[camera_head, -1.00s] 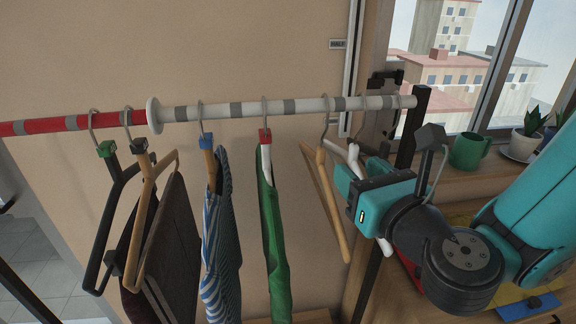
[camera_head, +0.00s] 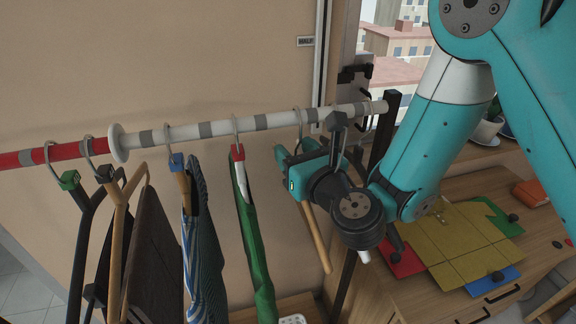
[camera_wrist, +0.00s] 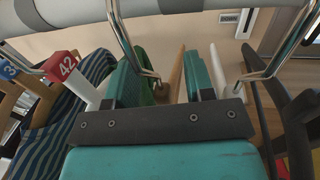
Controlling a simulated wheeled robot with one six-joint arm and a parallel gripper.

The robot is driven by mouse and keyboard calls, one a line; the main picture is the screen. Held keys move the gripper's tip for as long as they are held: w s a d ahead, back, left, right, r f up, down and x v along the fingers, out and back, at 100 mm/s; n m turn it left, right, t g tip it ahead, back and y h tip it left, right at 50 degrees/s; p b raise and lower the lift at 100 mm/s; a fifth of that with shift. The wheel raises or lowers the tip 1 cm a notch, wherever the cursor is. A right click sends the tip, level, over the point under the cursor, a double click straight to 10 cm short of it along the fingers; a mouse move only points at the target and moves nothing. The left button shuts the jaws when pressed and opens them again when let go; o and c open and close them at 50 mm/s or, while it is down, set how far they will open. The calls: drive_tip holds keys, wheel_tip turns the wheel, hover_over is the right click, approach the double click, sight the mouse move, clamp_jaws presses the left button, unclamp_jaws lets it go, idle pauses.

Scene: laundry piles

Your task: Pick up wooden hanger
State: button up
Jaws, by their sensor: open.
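The bare wooden hanger (camera_head: 317,240) hangs by its metal hook from the white part of the rail. Its upper part is hidden behind my gripper (camera_head: 285,165) in the head view. In the wrist view my gripper (camera_wrist: 160,75) is open, with one teal finger on each side of the wooden hanger (camera_wrist: 174,78). The hanger's hook rises to the rail in front of the left finger. Whether either finger touches the wood I cannot tell.
The striped rail (camera_head: 190,132) also carries a green garment (camera_head: 256,260), a striped shirt (camera_head: 203,265) and dark trousers (camera_head: 152,250) to the left. A white hanger (camera_wrist: 220,65) is just right of the right finger. A black post (camera_head: 384,130) ends the rail. A wooden cabinet (camera_head: 450,305) is at right.

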clamp_jaws()
idle(0.3)
